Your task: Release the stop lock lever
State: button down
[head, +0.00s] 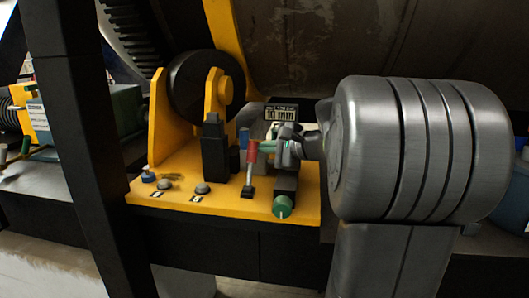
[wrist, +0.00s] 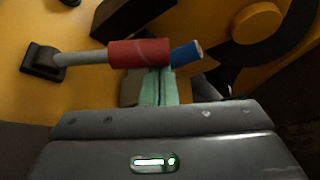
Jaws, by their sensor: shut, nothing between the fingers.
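A lever with a grey shaft and a red grip (head: 252,152) stands on the yellow panel in the head view. A blue cylinder (head: 244,138) shows by the top of the grip; whether it is part of the lever is unclear. The wrist view shows the red grip (wrist: 138,52) lying across the picture, with the blue piece (wrist: 186,53) at its right end. My gripper (head: 266,146), with green fingers, is shut and empty right beside the grip. In the wrist view the fingertips (wrist: 156,72) end at the grip's lower edge, partly hidden by it; contact cannot be told.
A black upright block (head: 214,148) stands left of the lever. Two grey knobs (head: 202,188) and a blue knob (head: 148,177) sit along the left of the yellow panel (head: 230,203). A green-ended cylinder (head: 283,207) lies in front. A black wheel (head: 190,85) stands behind.

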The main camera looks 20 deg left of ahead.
jog(key=shift+s+r+n+b, duration=0.1)
jog(key=shift+s+n+b, duration=0.2)
jog(key=shift+b, duration=0.55)
jog(key=s+d+r+n+t+y+b, duration=0.1)
jog(key=s+n+y+b, duration=0.1)
jog(key=b, duration=0.9)
jog(key=s+d+r+n+t+y+b, duration=0.1)
jog(key=s+n+b, duration=0.4)
jog(key=b, duration=0.6)
jog(key=shift+s+d+y, duration=0.2)
jog(key=shift+s+y, duration=0.5)
jog(key=shift+s, duration=0.55)
jog(key=shift+s+r, duration=0.1)
